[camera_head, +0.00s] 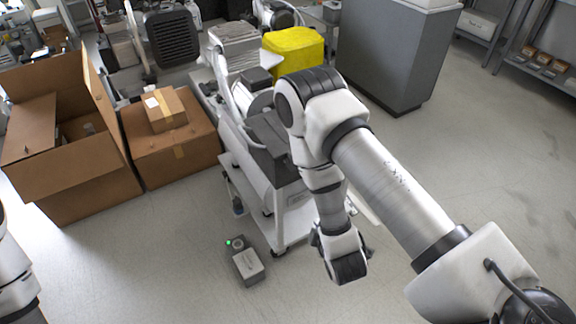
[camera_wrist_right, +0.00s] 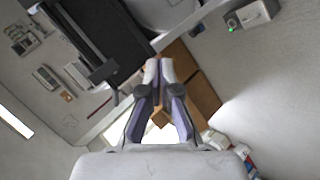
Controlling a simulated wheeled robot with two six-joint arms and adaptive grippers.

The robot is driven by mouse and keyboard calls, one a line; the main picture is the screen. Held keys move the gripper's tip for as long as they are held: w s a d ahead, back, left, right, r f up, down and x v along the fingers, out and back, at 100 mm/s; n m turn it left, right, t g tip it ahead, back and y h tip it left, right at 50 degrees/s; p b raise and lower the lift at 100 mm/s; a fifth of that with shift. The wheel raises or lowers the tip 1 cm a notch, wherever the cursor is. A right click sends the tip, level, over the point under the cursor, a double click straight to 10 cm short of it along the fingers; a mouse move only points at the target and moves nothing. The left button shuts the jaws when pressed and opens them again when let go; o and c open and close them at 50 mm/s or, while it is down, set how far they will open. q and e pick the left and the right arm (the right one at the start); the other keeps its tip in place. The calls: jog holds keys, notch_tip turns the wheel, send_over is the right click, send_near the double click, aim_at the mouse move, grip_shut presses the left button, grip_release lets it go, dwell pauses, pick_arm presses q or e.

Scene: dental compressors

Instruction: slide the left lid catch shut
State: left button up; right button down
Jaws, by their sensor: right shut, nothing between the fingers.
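My right gripper (camera_wrist_right: 159,72) is shut and empty in the wrist view, its two fingertips close together. In the head view my right arm reaches in from the right and bends down in front of the white cart (camera_head: 292,205); its fingers are hidden there. A dark, box-like unit (camera_head: 268,133) sits on the cart, partly behind my arm. A dark unit (camera_wrist_right: 110,35) also fills the upper left of the wrist view, beyond the fingertips. I cannot make out the left lid catch in either view. Only part of my left arm shows, at the left edge; its gripper is out of view.
A small grey box (camera_head: 247,266) with a green light stands on the floor by the cart. An open carton (camera_head: 85,185) and a closed carton (camera_head: 180,150) stand left. A yellow cover (camera_head: 293,52) and grey cabinet (camera_head: 385,60) are behind. Floor at right is clear.

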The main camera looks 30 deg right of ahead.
aim_at(287, 163)
jog(key=w+a+r+n+t+b, duration=0.5)
jog(key=w+a+n+t+b, duration=0.15)
jog(key=w+t, duration=0.2)
pick_arm(q)
notch_tip(287, 163, down, 8)
pick_arm(e)
jog(key=shift+g, duration=0.45)
jog(key=w+d, duration=0.2)
jog(key=w, duration=0.1)
jog(key=w+d, duration=0.2)
jog(key=w, duration=0.2)
jog(key=w+d, duration=0.2)
jog(key=w, duration=0.1)
jog(key=shift+w+d+r, duration=0.2)
jog(key=shift+w+r, duration=0.05)
jog(key=shift+r, duration=0.1)
pick_arm(q)
jog(key=shift+f, duration=0.1)
jog(key=shift+a+r+p, duration=0.15)
jog(key=shift+r+p, duration=0.25)
pick_arm(e)
jog(key=d, duration=0.5)
jog(key=shift+w, duration=0.2)
jog(key=shift+m, duration=0.25)
